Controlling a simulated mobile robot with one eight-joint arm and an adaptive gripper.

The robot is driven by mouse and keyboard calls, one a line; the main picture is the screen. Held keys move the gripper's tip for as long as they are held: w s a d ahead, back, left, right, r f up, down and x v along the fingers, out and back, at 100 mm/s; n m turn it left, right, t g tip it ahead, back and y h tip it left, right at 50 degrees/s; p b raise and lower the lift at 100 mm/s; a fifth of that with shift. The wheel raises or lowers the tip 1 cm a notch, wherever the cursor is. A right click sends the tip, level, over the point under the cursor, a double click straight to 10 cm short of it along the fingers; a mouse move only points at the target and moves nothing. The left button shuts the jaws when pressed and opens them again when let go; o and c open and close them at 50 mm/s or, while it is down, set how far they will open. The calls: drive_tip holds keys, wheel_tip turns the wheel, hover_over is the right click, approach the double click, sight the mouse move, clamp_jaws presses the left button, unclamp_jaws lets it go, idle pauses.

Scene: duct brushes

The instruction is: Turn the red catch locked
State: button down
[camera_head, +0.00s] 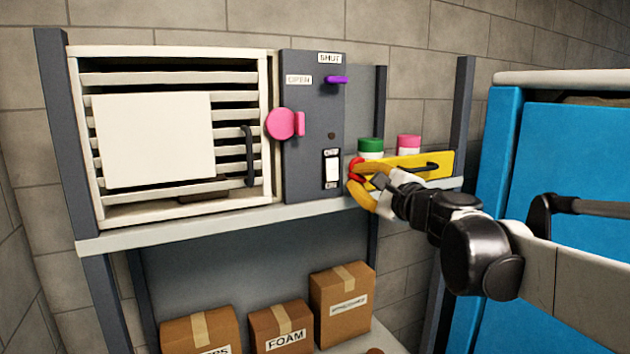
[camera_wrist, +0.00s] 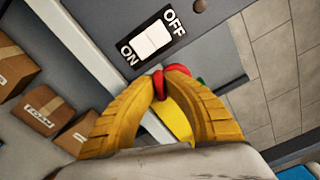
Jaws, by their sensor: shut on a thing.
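The red catch (camera_head: 356,168) is at the left end of a yellow panel (camera_head: 432,161), beside the grey control box (camera_head: 305,120). It also shows in the wrist view (camera_wrist: 178,70), between the tips of my yellow fingers. My gripper (camera_head: 358,182) is shut on the catch; in the wrist view the fingertips (camera_wrist: 160,84) meet around its lower part. The fingers cover much of the catch, so how far it is turned is hard to tell.
A white ON/OFF switch (camera_wrist: 152,40) is just above my fingertips on the box. A pink knob (camera_head: 281,124) and purple lever (camera_head: 337,79) are on the box too. Jars with green (camera_head: 371,144) and pink (camera_head: 408,141) lids stand behind the panel. A blue cabinet (camera_head: 560,150) is at right.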

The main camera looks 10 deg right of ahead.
drive_tip(key=m+b, duration=0.1)
drive_tip(key=m, duration=1.2)
drive_tip(key=shift+b, duration=0.35)
drive_tip(key=shift+m, duration=0.3)
drive_tip(key=c, duration=1.5)
unclamp_jaws()
drive_tip(key=shift+w, duration=0.1)
drive_tip(key=v, duration=1.2)
